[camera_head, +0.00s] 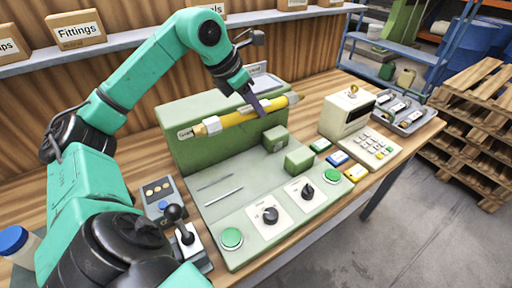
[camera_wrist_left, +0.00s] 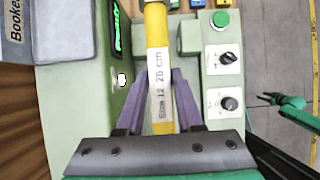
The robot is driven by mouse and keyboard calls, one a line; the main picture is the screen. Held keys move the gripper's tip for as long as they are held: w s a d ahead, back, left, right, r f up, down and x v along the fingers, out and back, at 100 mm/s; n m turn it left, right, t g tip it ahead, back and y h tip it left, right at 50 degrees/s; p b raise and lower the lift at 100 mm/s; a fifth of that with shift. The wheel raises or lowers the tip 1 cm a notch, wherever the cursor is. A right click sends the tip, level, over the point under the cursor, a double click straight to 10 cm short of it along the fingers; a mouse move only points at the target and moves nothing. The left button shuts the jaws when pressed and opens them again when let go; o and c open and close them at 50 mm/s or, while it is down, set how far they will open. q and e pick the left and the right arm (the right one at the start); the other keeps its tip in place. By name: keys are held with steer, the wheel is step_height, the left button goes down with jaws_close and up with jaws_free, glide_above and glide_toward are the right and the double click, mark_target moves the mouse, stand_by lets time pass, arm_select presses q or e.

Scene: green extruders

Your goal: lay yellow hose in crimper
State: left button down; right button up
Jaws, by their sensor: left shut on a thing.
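The yellow hose (camera_head: 238,118) has pale metal fittings at its ends and a white label on its side. My left gripper (camera_head: 257,105) is shut on it near the middle. In the left wrist view the hose (camera_wrist_left: 158,55) runs between the two purple fingers (camera_wrist_left: 159,100). The green crimper (camera_head: 215,153) has a tall back body and two small blocks (camera_head: 299,160) at the front right. The hose is in front of the body's upper part; whether it touches the crimper is unclear. A small teal arm with a dark end, apparently my right gripper (camera_wrist_left: 268,99), shows in the left wrist view.
The crimper's front panel has knobs (camera_head: 270,214) and green buttons (camera_head: 232,238). A joystick box (camera_head: 187,238) stands at left. A beige keypad device (camera_head: 348,112) and a grey tray (camera_head: 403,112) are at right. A shelf (camera_head: 130,40) with boxes runs behind.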

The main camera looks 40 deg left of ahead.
arm_select(q)
steer(key=f+b, duration=0.2)
steer(key=f, duration=0.2)
steer(key=s+d+f+b, duration=0.1)
steer(key=f+b, duration=0.1)
steer(key=f, duration=0.2)
steer(key=f+b, duration=0.2)
steer(key=f, duration=0.3)
steer(key=shift+s+d+b, duration=0.2)
steer(key=shift+s+b, duration=0.1)
step_height(320, 180, down, 3)
steer(key=shift+r, duration=0.2)
step_height(320, 180, down, 2)
steer(key=shift+s+d+f, duration=0.1)
steer(key=shift+s+f, duration=0.05)
steer(key=shift+f, duration=0.25)
steer(key=c, duration=0.7)
jaws_free()
steer(key=shift+o, duration=0.7)
arm_select(e)
steer(key=s+d+f, duration=0.1)
steer(key=s+f, duration=0.2)
steer(key=f, duration=0.4)
steer(key=shift+d+f, duration=0.35)
steer(key=shift+f, duration=0.05)
steer(key=shift+s, duration=0.1)
